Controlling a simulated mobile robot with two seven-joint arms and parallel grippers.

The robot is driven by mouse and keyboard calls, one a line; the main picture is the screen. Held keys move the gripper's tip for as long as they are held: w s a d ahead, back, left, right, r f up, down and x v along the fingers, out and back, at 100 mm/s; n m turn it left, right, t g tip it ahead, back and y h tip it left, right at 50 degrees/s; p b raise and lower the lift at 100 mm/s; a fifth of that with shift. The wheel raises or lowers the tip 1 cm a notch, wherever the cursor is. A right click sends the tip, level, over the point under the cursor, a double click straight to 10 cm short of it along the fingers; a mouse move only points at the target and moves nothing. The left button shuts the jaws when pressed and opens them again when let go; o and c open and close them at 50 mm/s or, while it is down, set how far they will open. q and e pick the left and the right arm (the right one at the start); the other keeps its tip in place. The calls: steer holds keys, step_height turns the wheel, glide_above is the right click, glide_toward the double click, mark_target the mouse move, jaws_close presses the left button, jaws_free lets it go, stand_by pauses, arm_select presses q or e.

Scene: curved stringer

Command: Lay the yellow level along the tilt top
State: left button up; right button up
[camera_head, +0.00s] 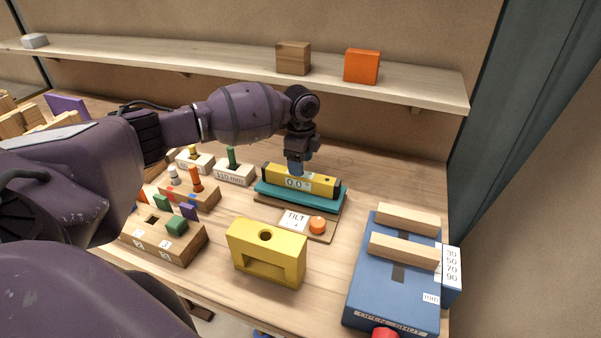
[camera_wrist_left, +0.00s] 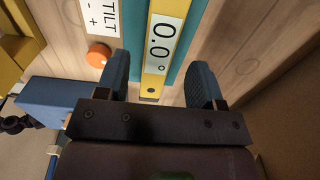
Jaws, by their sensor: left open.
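The yellow level (camera_head: 299,181) lies along the teal tilt top (camera_head: 290,198) in the head view, its display reading 0.0. It rests flat and lengthwise on the top. My left gripper (camera_head: 295,167) is above the level in the head view. In the left wrist view my left gripper (camera_wrist_left: 165,85) is open, one blue finger on each side of the level (camera_wrist_left: 155,70), with gaps between fingers and level. The teal top (camera_wrist_left: 187,45) shows beside the level there. My right gripper is not in view.
A TILT sign (camera_head: 294,219) and orange button (camera_head: 317,225) sit before the tilt top. A yellow block (camera_head: 266,252) with a hole stands nearer. A blue box (camera_head: 391,285) with wooden bars is at right. Wooden peg blocks (camera_head: 163,238) are at left. A shelf (camera_head: 220,63) runs behind.

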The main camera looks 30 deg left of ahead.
arm_select(q)
step_height(320, 180, up, 7)
stand_by(0.3)
steer(key=shift+f, duration=0.1)
stand_by(0.4)
